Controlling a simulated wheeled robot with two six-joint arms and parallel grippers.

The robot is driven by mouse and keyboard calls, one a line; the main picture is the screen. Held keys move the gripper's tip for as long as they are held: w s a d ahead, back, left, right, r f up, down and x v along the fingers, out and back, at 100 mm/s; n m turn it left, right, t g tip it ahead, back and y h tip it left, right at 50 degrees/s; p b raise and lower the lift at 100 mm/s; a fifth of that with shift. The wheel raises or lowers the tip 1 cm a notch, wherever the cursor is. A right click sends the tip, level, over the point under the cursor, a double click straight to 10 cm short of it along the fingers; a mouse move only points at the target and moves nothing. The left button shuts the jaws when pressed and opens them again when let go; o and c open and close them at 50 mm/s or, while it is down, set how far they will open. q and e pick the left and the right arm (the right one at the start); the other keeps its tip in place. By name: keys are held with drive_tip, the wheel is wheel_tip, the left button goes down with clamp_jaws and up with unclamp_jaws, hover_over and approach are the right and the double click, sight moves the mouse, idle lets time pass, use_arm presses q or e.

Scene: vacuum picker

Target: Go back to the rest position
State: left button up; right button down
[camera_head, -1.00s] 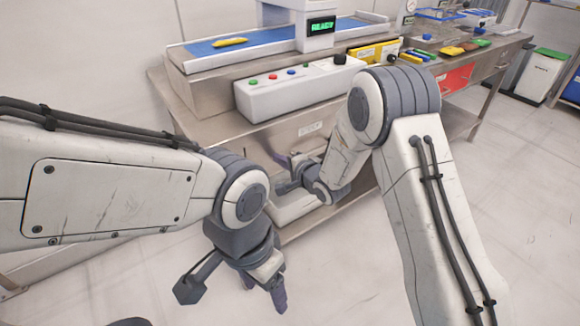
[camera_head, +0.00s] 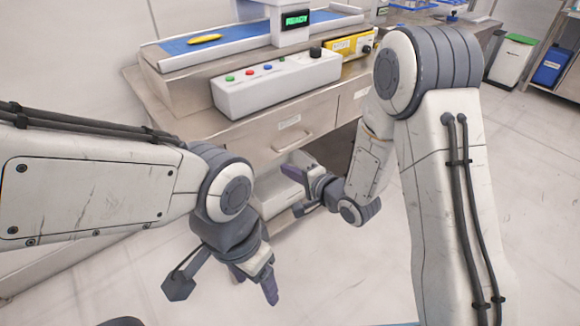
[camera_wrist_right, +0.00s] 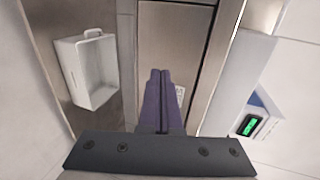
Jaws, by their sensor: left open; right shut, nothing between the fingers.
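My left gripper (camera_head: 256,282) hangs below the left forearm in the head view, pointing down over pale floor. It is open and empty, with one purple finger clearly visible. My right gripper (camera_head: 293,169) is in front of the bench's drawer front in the head view, pointing to the left and up. Its purple fingers show pressed together with nothing between them in the right wrist view (camera_wrist_right: 158,98). Both grippers are apart from the bench and hold nothing.
The steel bench (camera_head: 276,134) carries a blue conveyor (camera_head: 232,37) with a yellow item (camera_head: 205,38), a white button box (camera_head: 278,82) and a yellow device (camera_head: 349,43). A white bin (camera_head: 511,62) stands at the right. Floor in front is clear.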

drive_tip(key=shift+s+d+r, duration=0.1)
drive_tip(key=shift+s, duration=0.1)
drive_tip(key=s+d+r+n+g+h, duration=0.3)
drive_tip(key=s+n+g, duration=0.45)
drive_tip(key=s, duration=0.75)
drive_tip(key=s+r+n+g+h, duration=0.35)
drive_tip(key=s+n, duration=0.65)
drive_tip(key=s, duration=0.6)
wheel_tip(320, 180, up, 17)
drive_tip(key=h+p, duration=0.1)
drive_tip(key=p, duration=1.6)
drive_tip(key=shift+f+g, duration=0.2)
drive_tip(key=shift+g, duration=0.1)
drive_tip(key=shift+w+d, duration=0.1)
